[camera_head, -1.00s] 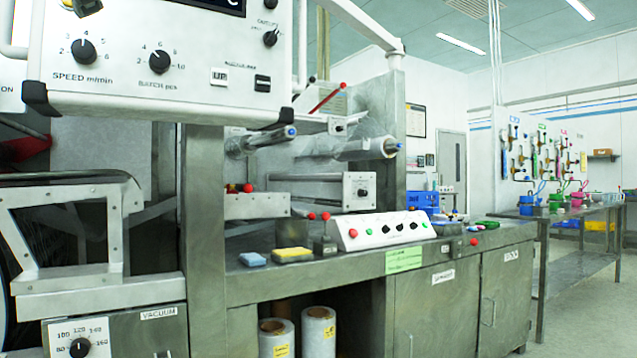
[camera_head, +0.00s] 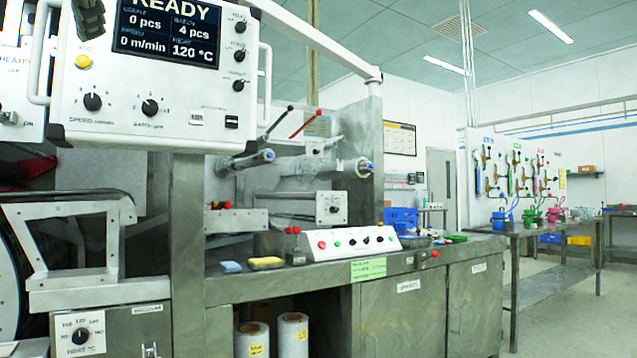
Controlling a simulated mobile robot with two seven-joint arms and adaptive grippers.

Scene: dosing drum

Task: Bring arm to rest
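The machine's white control panel (camera_head: 150,140) hangs at the upper left. Its dark display (camera_head: 168,33) reads READY, 0 pcs, batch 4 pcs, 0 m/min and heat 120 °C. Knobs and a yellow button (camera_head: 83,62) sit around the display.
A grey steel workbench (camera_head: 330,275) carries a sloped button box (camera_head: 350,241), a blue sponge (camera_head: 231,267) and a yellow sponge (camera_head: 266,262). White rolls (camera_head: 293,335) stand underneath. A second table (camera_head: 515,229) stands at the right, with open floor (camera_head: 580,310) in front.

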